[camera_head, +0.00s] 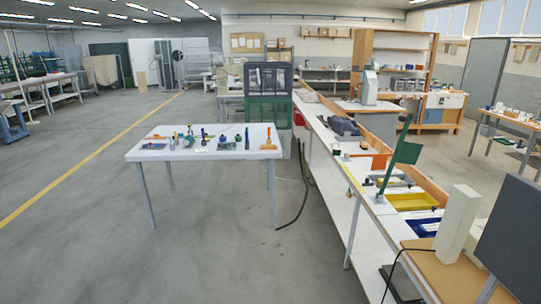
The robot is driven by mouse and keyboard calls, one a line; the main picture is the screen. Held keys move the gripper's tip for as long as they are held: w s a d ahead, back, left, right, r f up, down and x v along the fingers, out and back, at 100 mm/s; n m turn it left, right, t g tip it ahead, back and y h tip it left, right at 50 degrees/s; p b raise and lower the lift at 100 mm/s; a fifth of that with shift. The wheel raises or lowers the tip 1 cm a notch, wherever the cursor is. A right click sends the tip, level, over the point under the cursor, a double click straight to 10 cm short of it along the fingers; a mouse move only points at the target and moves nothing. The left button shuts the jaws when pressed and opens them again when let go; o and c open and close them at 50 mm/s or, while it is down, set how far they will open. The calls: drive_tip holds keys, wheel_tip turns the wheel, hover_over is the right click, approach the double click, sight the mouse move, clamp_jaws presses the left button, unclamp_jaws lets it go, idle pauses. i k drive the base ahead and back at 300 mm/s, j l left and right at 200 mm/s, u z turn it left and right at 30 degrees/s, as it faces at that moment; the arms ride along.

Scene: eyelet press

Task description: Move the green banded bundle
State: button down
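I cannot make out the green banded bundle for certain. Several small items stand or lie on a white table (140,156) left of the middle. Among them is a small greenish item (223,142) near the table's middle, too small to tell whether it is a banded bundle. An orange item (267,141) is at the table's right end, and a slim blue item (247,138) stands left of it. My gripper is not in view.
A long white bench (340,178) runs along the right, with a yellow bin (412,201), a blue bin (424,227) and a green flag-like panel (406,153). A dark cable (303,200) hangs to the floor between table and bench. The floor (90,240) in front and left is clear.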

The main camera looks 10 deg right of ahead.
sight(336, 148)
drive_tip(key=i+z, duration=0.1)
drive_tip(key=i, duration=1.95)
drive_tip(key=i+z, duration=0.1)
drive_tip(key=i, duration=1.95)
drive_tip(key=i+l, duration=0.2)
drive_tip(key=i, duration=0.15)
drive_tip(key=i+l, duration=0.15)
drive_tip(key=i, duration=0.25)
drive_tip(key=i+l, duration=0.2)
drive_tip(key=i, duration=0.15)
drive_tip(key=z, duration=0.05)
